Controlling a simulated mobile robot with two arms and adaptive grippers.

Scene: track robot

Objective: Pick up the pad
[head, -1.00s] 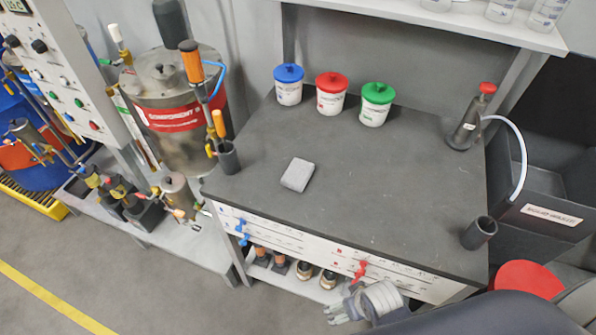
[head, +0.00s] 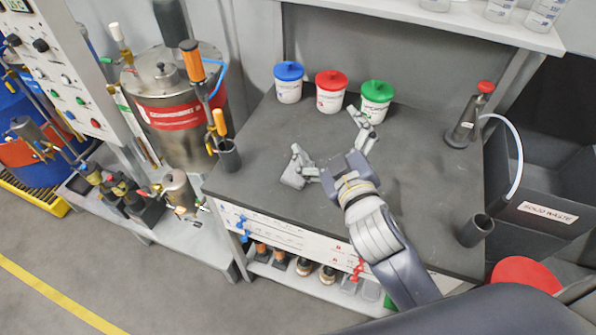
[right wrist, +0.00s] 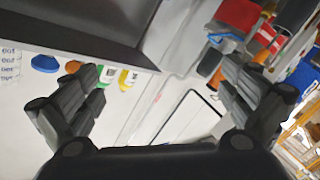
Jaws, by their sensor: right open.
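My left gripper is not in view.
Blue-lidded (head: 289,88), red-lidded (head: 331,98) and green-lidded (head: 375,108) tubs stand at the back. A red-capped bottle (head: 464,128) with a hose stands at right. Dark cups (head: 228,156) (head: 476,230) stand near the left and right edges.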

